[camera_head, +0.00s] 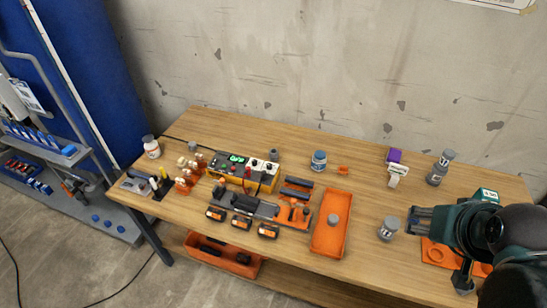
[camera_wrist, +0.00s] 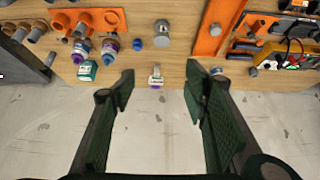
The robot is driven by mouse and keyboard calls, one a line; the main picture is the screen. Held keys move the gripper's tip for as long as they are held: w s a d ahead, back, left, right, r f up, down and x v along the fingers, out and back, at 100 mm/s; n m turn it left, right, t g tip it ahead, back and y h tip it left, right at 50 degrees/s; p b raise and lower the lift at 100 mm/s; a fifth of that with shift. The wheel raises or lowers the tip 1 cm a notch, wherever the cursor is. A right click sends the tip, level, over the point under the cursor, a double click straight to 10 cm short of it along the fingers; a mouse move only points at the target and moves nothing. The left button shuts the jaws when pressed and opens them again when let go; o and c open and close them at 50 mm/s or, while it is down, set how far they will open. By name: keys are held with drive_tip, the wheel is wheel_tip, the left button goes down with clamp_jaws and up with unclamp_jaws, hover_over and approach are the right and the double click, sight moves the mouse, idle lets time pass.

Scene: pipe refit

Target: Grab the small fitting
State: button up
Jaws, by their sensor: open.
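My gripper (camera_head: 420,220) is open and empty at the right of the bench in the head view. In the wrist view my gripper's two dark green fingers (camera_wrist: 160,74) stand wide apart with nothing between them. A short grey fitting with a pale band (camera_head: 388,228) stands upright just left of my gripper, apart from it. It also shows in the wrist view (camera_wrist: 162,32), beyond the fingertips. Another small grey fitting (camera_head: 334,219) is in the orange tray (camera_head: 322,247). A third grey piece (camera_head: 274,155) stands near the back. I cannot tell which one is the small fitting.
The wooden bench (camera_head: 226,125) stands by a concrete wall. A purple-and-white item (camera_head: 395,170), grey pieces (camera_head: 436,176) and a blue-labelled jar (camera_head: 319,161) stand behind. An orange holder (camera_wrist: 88,20) with fittings is at upper left in the wrist view. Tools and batteries crowd the bench's left.

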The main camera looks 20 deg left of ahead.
drive_tip(key=w+a+r+n+g+y, duration=0.1)
drive_tip(key=w+a+r+n, duration=0.15)
drive_tip(key=w+a, duration=0.65)
drive_tip(key=w+a+r+n+g, duration=0.25)
drive_tip(key=w+a, duration=0.25)
drive_tip(key=w, duration=0.7)
drive_tip(key=n+g+h+p, duration=0.15)
drive_tip(key=n+g, duration=0.25)
drive_tip(key=n, duration=0.5)
hover_over(274, 156)
drive_tip(key=w, duration=0.2)
wheel_tip(274, 156, down, 28)
drive_tip(key=shift+s+a+r, duration=0.15)
drive_tip(key=shift+s+a, duration=0.05)
drive_tip(key=shift+t+y, duration=0.25)
drive_tip(key=shift+f, duration=1.3)
